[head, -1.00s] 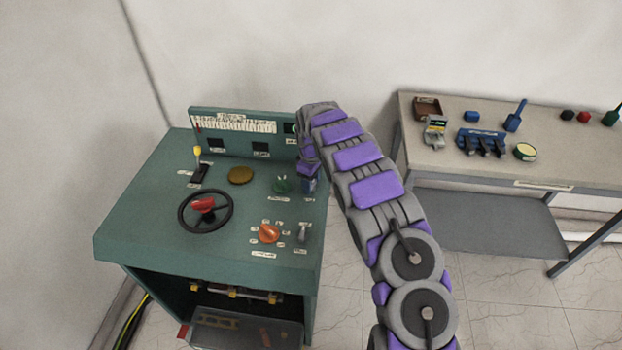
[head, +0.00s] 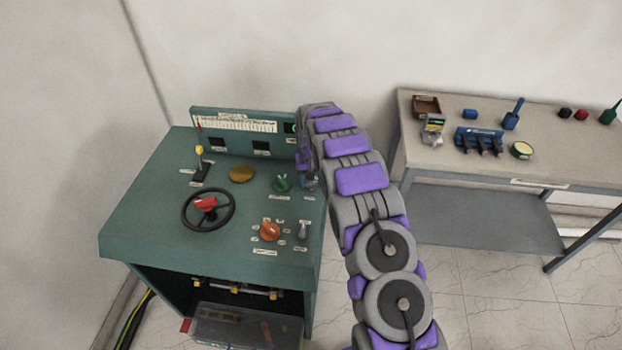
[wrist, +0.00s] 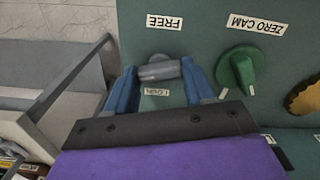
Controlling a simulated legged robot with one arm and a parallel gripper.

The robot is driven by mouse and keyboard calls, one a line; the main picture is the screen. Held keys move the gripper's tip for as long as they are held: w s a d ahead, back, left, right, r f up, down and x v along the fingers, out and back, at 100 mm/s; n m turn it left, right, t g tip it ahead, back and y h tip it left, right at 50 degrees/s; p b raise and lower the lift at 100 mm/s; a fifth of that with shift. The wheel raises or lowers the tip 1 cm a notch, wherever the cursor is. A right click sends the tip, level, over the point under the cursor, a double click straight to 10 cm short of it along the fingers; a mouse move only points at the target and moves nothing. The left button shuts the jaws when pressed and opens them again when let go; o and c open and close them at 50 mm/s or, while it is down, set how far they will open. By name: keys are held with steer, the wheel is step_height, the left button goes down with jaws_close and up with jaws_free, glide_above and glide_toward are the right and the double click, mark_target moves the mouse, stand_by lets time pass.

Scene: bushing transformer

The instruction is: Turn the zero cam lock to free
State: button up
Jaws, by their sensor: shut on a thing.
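The zero cam lock (wrist: 160,69) is a small grey lever on the green console, between the FREE label (wrist: 165,23) and the LOCK label (wrist: 156,92) in the wrist view. It lies crosswise in that picture, slightly tilted. My gripper (wrist: 159,67) has its two blue fingers at the lever's two ends and is shut on it. The green zero cam knob (wrist: 238,72) is just right of the fingers, under the ZERO CAM label (wrist: 257,23). In the head view my gripper (head: 309,180) is at the console's right edge; my arm hides most of it and the lock.
The console top (head: 150,215) also carries a black handwheel (head: 184,214), a brass knob (head: 241,174), an orange knob (head: 270,231), a small grey switch (head: 303,230) and a yellow-tipped lever (head: 199,151). A workbench (head: 400,105) with tools stands to the right.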

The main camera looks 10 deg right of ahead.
mark_target(311, 182)
steer(key=shift+m, duration=1.5)
steer(key=o, duration=1)
steer(key=shift+o, duration=0.2)
step_height(311, 182, up, 17)
steer(key=p, duration=0.1)
steer(key=shift+r, duration=0.15)
steer(key=shift+w+a, duration=0.1)
